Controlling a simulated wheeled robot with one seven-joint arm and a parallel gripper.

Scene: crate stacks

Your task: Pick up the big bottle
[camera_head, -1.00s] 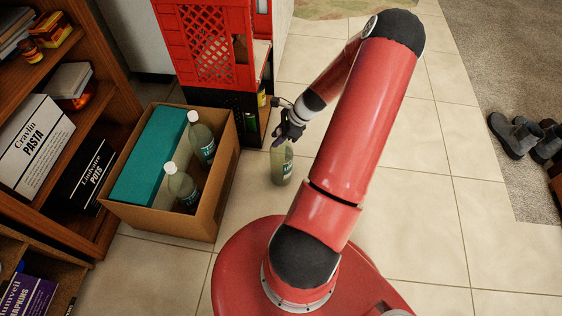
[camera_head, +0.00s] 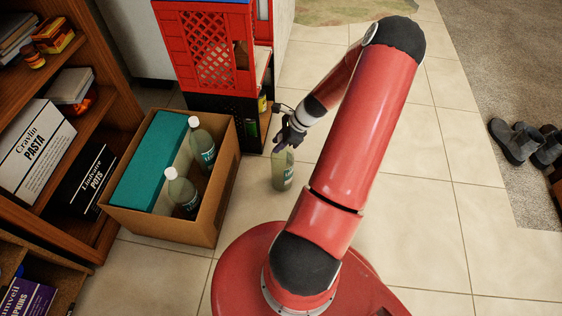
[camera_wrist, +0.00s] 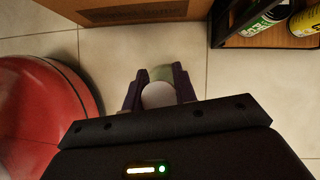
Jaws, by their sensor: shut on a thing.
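The big bottle (camera_head: 283,172) is pale green and clear with a label and stands upright on the tiled floor, right of the cardboard box. My gripper (camera_head: 284,147) is over its top, with the fingers around the cap and neck. In the wrist view the bottle's pale cap (camera_wrist: 158,95) sits between the two dark fingers of my gripper (camera_wrist: 159,92), which are shut on it. The bottle's lower body is hidden there. Two similar bottles, one at the back (camera_head: 201,145) and one in front (camera_head: 183,192), stand in the box.
The open cardboard box (camera_head: 165,228) also holds a teal box (camera_head: 150,160). Red and black crates (camera_head: 212,50) are stacked behind it. A wooden shelf (camera_head: 120,95) is at the left. Boots (camera_head: 520,143) lie at the far right. Floor right of my arm is clear.

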